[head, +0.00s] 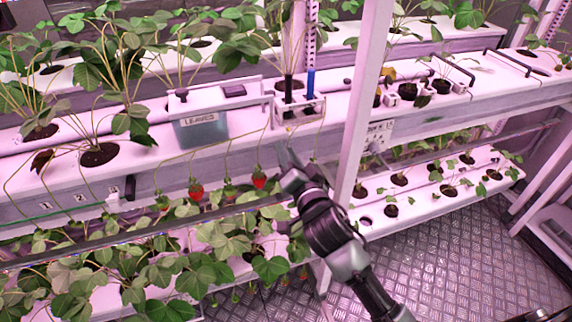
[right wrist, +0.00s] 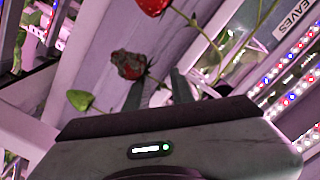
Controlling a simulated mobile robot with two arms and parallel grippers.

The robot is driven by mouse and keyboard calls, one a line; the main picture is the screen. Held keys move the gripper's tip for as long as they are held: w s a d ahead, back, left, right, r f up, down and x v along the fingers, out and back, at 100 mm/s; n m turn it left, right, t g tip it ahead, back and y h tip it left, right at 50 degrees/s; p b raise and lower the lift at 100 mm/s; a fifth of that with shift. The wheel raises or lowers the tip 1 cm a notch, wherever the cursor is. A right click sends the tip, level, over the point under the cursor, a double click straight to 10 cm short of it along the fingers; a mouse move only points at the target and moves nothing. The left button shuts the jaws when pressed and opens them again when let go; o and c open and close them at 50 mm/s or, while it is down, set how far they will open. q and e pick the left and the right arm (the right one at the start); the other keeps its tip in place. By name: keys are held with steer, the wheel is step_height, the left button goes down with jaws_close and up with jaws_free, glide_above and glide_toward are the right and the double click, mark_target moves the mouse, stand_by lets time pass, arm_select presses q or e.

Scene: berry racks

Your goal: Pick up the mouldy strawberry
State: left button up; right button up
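The mouldy strawberry (right wrist: 130,65) shows in the right wrist view, with a grey-brown furry upper part and red below. It hangs just beyond the fingertips of my right gripper (right wrist: 158,82), nearer the left finger. The two fingers stand apart with nothing visible held between them. In the head view my right gripper (head: 289,164) is at the front of the upper rack, right of a red strawberry (head: 259,181). I cannot make out the mouldy one there. My left gripper is not in view.
A healthy red strawberry (right wrist: 154,5) hangs close by in the wrist view, with a green leaf or bud (right wrist: 79,100) to the left. In the head view another red strawberry (head: 196,190) hangs further left. A LEAVES bin (head: 203,132) stands on the rack; a white post (head: 361,95) rises right of the gripper.

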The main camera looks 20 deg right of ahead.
jaws_close()
steer(key=shift+s, duration=0.1)
steer(key=shift+b, duration=0.35)
steer(key=s+b, duration=0.1)
steer(key=s, duration=1.7)
steer(key=shift+d+r+b, duration=0.15)
steer(key=shift+d+b, duration=0.15)
steer(key=shift+s+p, duration=1.4)
steer(key=shift+s, duration=1.1)
